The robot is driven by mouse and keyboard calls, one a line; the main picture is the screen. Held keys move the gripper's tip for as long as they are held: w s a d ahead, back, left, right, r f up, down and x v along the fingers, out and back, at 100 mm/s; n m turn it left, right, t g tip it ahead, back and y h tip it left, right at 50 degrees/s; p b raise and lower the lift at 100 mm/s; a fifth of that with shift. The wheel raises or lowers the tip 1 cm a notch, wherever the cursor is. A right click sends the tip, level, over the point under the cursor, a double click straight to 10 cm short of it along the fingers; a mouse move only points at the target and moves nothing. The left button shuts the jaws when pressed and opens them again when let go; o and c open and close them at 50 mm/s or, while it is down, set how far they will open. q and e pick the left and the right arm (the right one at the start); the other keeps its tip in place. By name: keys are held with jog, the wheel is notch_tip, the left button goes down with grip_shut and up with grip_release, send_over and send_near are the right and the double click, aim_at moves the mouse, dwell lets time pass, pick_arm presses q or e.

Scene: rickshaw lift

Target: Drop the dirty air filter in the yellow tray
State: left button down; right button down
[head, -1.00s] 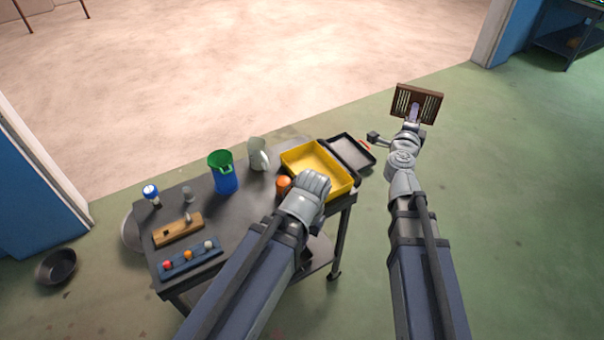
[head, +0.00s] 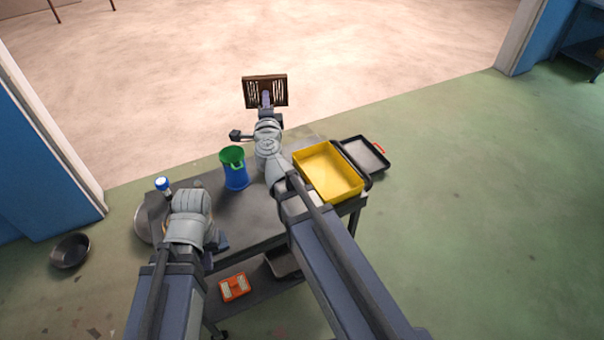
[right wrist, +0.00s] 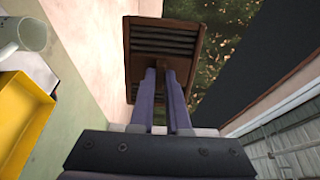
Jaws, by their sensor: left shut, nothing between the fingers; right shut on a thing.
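The dirty air filter (head: 265,91) is a brown-framed panel with dark pleats. My right gripper (head: 266,101) is shut on it and holds it up, beyond the far edge of the cart in the head view. In the right wrist view the filter (right wrist: 163,50) sits at the tips of the right gripper's fingers (right wrist: 163,75). The yellow tray (head: 328,172) is on the right part of the cart and looks empty; its edge also shows in the right wrist view (right wrist: 20,112). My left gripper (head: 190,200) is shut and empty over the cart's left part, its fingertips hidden.
The dark cart (head: 265,215) carries a blue and green cup (head: 234,170) and a blue-white item (head: 163,184). A grey open case (head: 365,155) adjoins the tray. An orange box (head: 234,287) is on the lower shelf. A dark bowl (head: 70,250) is on the floor.

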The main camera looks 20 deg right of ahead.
jog(key=s+d+f+m+g+h+b, duration=0.2)
jog(key=d+f+m+g+h+b, duration=0.1)
jog(key=d+f+b, duration=0.6)
jog(key=s+d+f+m+g+h+b, duration=0.2)
jog(key=d+f+m+g+h+b, duration=0.2)
jog(key=d+f+b, duration=0.5)
notch_tip(320, 180, down, 4)
jog(key=h+b, duration=0.2)
jog(key=b, duration=0.2)
jog(key=shift+f+m+h, duration=0.2)
jog(key=shift+m+h, duration=0.2)
jog(key=shift+s+f, duration=0.1)
notch_tip(320, 180, down, 6)
jog(key=b, duration=0.6)
jog(key=c, duration=0.8)
grip_release()
